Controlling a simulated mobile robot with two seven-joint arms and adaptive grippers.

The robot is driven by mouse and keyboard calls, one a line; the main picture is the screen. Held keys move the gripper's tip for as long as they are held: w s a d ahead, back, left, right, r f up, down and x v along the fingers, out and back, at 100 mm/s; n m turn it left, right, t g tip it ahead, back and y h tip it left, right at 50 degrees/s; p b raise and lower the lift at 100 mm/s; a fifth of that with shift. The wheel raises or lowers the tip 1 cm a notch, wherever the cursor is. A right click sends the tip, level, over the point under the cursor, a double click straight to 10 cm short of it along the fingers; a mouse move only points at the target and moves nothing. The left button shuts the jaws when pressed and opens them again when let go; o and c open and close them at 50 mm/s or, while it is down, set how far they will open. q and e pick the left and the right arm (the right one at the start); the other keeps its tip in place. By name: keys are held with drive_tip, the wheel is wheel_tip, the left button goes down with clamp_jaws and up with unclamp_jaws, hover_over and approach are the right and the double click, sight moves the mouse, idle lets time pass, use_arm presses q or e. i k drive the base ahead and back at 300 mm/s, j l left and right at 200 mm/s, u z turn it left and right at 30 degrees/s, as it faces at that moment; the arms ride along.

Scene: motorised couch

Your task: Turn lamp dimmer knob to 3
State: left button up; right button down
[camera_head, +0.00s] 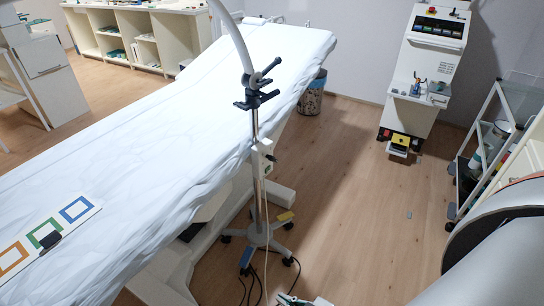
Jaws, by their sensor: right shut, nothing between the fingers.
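The lamp stand's pole (256,190) rises from a wheeled base beside the couch. A dark clamp (257,88) sits on it, and its pale curved arm (232,36) runs up out of the picture. A small light box (262,158) is fixed to the pole below the clamp. A tiny dark part shows at its lower right; I cannot tell whether this is the dimmer knob, and no scale can be read. My right gripper (292,299) shows only in part at the bottom edge, shut and empty, below and apart from the box. My left gripper is out of view.
The white-sheeted couch (170,115) fills the left and centre, with a card of coloured squares (46,238) on it. A cart (492,150) stands at right and a white machine (430,65) behind. Cables lie around the stand's base (256,236). Floor right of the stand is mostly clear.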

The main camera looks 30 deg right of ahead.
sight(271, 158)
drive_tip(key=i+l+u, duration=0.25)
drive_tip(key=l, duration=0.35)
drive_tip(key=i+l+u, duration=0.1)
drive_tip(key=l+u, duration=0.2)
drive_tip(key=l, duration=0.35)
drive_tip(key=i+l+u, duration=0.1)
drive_tip(key=l+u, duration=0.15)
drive_tip(key=l, duration=0.4)
drive_tip(key=l+u, duration=0.3)
drive_tip(key=l, duration=0.35)
drive_tip(key=l+u, duration=0.25)
drive_tip(key=l, duration=0.45)
drive_tip(key=k+l+u, duration=0.1)
drive_tip(key=l+u, duration=0.2)
drive_tip(key=l, duration=0.35)
drive_tip(key=k+l+u, duration=0.25)
drive_tip(key=l, duration=0.4)
drive_tip(key=i+l, duration=0.05)
